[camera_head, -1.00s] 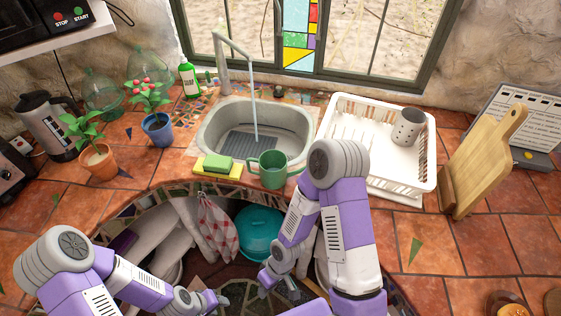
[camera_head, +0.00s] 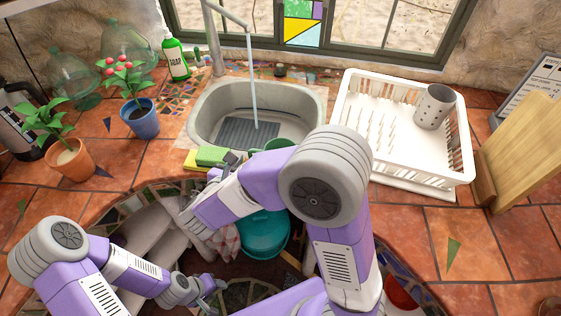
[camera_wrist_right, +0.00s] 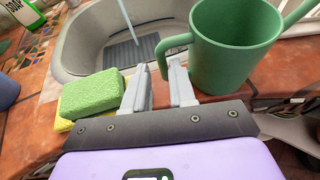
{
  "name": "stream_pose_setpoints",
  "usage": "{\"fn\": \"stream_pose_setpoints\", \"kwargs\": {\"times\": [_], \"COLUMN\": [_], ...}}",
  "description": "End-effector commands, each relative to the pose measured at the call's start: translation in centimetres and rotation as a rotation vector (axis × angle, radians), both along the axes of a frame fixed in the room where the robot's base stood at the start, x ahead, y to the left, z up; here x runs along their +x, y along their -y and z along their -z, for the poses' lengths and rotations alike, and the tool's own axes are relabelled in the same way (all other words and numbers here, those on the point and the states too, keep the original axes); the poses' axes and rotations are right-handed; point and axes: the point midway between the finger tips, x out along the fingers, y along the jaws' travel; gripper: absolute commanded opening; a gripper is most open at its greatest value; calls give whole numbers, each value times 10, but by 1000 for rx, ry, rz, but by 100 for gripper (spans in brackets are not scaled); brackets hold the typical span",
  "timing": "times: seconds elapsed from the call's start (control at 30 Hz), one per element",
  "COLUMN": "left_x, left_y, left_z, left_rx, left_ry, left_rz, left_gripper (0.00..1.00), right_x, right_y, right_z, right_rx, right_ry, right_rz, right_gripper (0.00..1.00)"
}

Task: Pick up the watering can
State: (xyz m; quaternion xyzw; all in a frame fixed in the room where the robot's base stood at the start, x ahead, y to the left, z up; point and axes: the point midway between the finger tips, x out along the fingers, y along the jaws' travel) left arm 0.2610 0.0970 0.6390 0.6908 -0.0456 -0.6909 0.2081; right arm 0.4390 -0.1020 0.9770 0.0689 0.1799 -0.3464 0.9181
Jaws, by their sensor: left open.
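The green watering can (camera_wrist_right: 232,45) stands on the counter's front edge by the sink, its handle (camera_wrist_right: 163,55) to the left and its spout to the right. In the head view my right arm hides most of it, with only a green bit of rim (camera_head: 279,144) showing. My right gripper (camera_wrist_right: 160,80) is open at the handle side, its fingertips close to the handle. Whether they touch it I cannot tell. In the head view the right gripper (camera_head: 230,160) is by the sponge. My left gripper (camera_head: 214,286) is open and empty, low in front of the counter.
A green sponge (camera_wrist_right: 92,94) on a yellow one lies just left of my right gripper. The sink (camera_head: 205,115) with running water is behind. A white dish rack (camera_head: 402,180) stands to the right. Potted plants (camera_head: 140,118) and a soap bottle (camera_head: 175,58) are left.

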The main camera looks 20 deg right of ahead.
Motion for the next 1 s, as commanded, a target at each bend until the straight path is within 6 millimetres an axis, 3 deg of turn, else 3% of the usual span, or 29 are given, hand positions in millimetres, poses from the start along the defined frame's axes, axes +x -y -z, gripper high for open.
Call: {"fn": "stream_pose_setpoints", "kwargs": {"times": [0.33,0.67,0.83,1.0], "left_x": [0,0,0,0], "left_y": [0,0,0,0], "left_z": [16,17,17,17], "left_rx": [0,0,0,0], "left_ry": [0,0,0,0], "left_rz": [0,0,0,0], "left_gripper": [43,43,43,43], "right_x": [32,39,39,39], "right_y": [32,38,38,38], "right_z": [22,24,24,24], "right_rx": [1,3,3,3], "right_ry": [-3,-3,-4,-4], "right_rz": [5,2,3,3], "right_gripper": [25,25,2,0]}}
